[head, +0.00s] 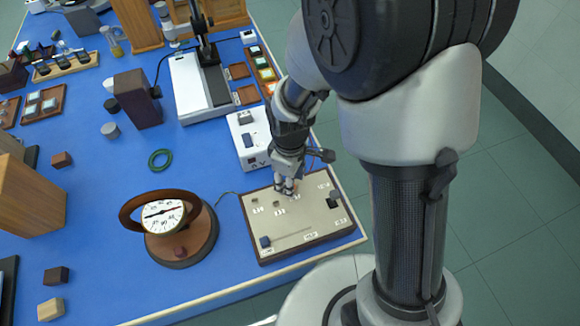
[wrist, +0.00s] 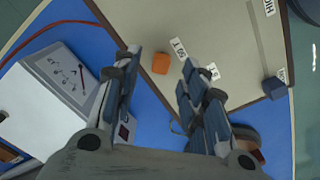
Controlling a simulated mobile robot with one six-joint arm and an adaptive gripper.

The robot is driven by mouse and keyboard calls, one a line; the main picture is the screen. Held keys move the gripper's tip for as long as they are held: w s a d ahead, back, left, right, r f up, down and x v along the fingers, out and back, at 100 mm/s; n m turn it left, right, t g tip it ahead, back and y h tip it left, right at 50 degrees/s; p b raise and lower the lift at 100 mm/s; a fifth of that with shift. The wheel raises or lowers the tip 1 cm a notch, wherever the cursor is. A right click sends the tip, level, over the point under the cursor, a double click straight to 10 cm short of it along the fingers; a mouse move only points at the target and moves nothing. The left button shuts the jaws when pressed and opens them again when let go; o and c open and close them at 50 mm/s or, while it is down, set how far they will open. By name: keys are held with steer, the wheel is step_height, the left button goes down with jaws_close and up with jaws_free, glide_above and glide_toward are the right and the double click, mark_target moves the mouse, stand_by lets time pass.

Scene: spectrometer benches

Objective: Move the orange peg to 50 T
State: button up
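The orange peg (wrist: 160,63) stands on the beige board (wrist: 225,55) in the wrist view, close to its edge. A white label reading 50 T (wrist: 180,48) lies just beside the peg. In the head view my gripper (head: 285,187) hangs over the far part of the board (head: 290,236) and hides the peg. In the wrist view its two fingers (wrist: 160,58) are spread apart, with the peg showing in the gap between their tips. I cannot tell whether either finger touches it.
A dark blue block (head: 265,241) sits at the board's near left, and a black one (head: 334,201) at its right. A white box (head: 247,140) stands behind the board. A round dial meter (head: 164,217) stands left. The blue table is clear between the meter and the white box.

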step_height(320, 180, up, 11)
stand_by(0.3)
steer(key=s+d+r+m+t, duration=0.4)
steer(key=s+d+r+m, duration=0.7)
steer(key=s+r+m, duration=0.1)
steer(key=shift+s+r+t, duration=0.3)
steer(key=shift+s+r, duration=0.35)
steer(key=shift+s, duration=0.25)
steer(key=shift+d, duration=0.1)
steer(key=shift+c, duration=0.5)
stand_by(0.6)
